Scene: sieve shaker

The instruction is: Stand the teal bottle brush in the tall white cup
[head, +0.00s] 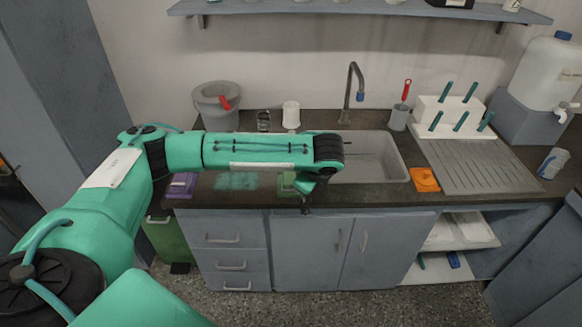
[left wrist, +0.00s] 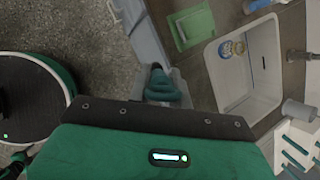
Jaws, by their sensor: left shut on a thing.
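The tall white cup (head: 291,114) stands upright on the counter near the back wall, left of the tap, just behind my left arm in the head view. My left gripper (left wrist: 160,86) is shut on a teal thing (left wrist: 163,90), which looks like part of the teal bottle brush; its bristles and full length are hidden. In the head view my left wrist hides most of the gripper (head: 305,205), which is at the counter's front edge, well in front of the cup. The cup does not show in the left wrist view. My right gripper is not in view.
The sink (head: 362,158) lies right of my wrist. A grey cup with a red-handled brush (head: 399,117), a white rack with teal pegs (head: 447,112), a glass (head: 264,121) and a grey bucket (head: 216,105) line the back. A green tray (left wrist: 191,25) lies beside the sink.

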